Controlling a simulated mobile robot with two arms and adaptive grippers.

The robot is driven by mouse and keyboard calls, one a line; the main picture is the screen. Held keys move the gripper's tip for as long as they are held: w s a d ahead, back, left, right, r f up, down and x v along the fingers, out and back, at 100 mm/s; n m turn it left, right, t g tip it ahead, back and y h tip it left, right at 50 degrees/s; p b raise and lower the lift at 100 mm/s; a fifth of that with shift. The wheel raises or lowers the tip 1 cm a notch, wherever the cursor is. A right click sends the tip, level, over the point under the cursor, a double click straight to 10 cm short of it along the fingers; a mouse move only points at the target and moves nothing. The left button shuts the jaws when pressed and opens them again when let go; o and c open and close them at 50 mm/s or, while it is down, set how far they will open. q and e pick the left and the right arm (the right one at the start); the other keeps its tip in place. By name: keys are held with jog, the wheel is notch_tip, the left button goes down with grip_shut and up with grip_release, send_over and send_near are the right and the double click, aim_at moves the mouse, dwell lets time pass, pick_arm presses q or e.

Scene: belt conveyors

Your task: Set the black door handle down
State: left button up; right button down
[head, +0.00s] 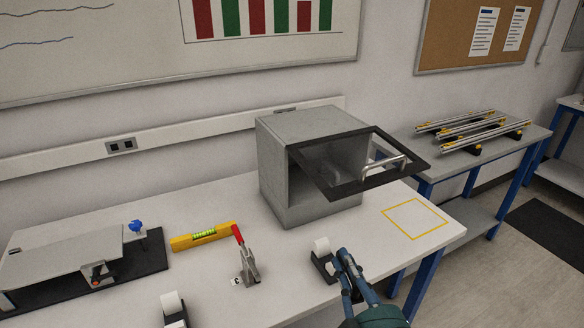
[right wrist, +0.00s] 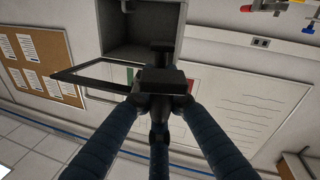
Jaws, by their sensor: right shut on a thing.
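My right gripper (head: 345,258) is over the front of the white table (head: 285,262). In the right wrist view its fingers (right wrist: 163,98) are shut on a black part, the black door handle (right wrist: 163,78), which has a narrower black piece standing out beyond the tips. In the head view the handle is hard to tell apart from the dark fingertips and the things behind them. A yellow square outline (head: 415,237) is marked on the table at the right, with nothing inside it. My left gripper is not in view.
A grey cabinet (head: 275,180) stands behind, its black-framed door (head: 380,187) raised and jutting out. A black-and-white item (head: 321,262) is beside my fingertips; a similar one (head: 173,308) is front left. A clamp (head: 247,262) and yellow level (head: 200,237) lie left.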

jog(key=w+a+f+n+g+y, duration=0.1)
jog(key=w+a+y, duration=0.1)
jog(key=w, duration=0.4)
jog(key=w+a+f+n+y, duration=0.1)
jog(key=w+a+n+y, duration=0.1)
jog(key=w, duration=0.5)
jog(key=w+d+r, duration=0.3)
jog(key=w+d, duration=0.2)
jog(key=w, duration=0.5)
jog(key=shift+w+d, duration=0.15)
jog(key=shift+d, duration=0.05)
jog(key=shift+r, duration=0.1)
